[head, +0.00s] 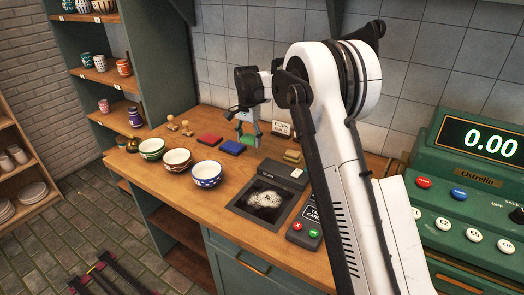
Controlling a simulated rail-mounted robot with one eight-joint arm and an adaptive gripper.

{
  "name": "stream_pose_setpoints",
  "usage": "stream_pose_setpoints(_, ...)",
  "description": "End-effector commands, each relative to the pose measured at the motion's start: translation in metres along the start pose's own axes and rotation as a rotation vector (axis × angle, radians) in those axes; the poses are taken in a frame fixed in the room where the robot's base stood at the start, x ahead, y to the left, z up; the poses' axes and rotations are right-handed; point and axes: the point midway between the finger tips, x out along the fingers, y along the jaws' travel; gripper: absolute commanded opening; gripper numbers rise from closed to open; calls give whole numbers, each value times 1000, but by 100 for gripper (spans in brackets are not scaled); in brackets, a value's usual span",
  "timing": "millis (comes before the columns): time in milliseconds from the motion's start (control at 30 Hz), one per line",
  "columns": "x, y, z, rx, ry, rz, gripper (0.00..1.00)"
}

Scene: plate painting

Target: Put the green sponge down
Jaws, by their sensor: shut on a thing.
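The green sponge (250,141) is a small green block at the back of the wooden counter (178,187). My gripper (248,133) reaches down from above, with its fingers at either side of the sponge, and is shut on it. The sponge is at or just above the counter; I cannot tell if it touches the wood. A blue sponge (232,147) and a red sponge (210,140) lie to its left.
Three patterned bowls (207,174) stand at the counter's front left. A dark panel (262,199) with a white speckled patch is in front. A yellowish block (292,156) lies to the right. A green cash register (467,190) is at far right.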

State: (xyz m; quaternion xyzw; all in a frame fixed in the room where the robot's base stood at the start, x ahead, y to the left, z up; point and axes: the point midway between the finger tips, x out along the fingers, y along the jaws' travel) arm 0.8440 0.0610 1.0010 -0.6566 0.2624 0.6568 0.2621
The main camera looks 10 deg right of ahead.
Motion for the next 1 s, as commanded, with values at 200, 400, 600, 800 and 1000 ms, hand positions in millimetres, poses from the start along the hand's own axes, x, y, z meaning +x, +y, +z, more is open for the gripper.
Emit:
stream_pose_setpoints(200,24,16,-38,3,0,0,18)
stream_pose_setpoints(400,35,22,-53,0,0,0,18)
stream_pose_setpoints(600,49,22,-54,0,0,0,18)
stream_pose_setpoints(800,74,22,-54,0,0,0,18)
stream_pose_setpoints(1000,76,22,-54,0,0,0,18)
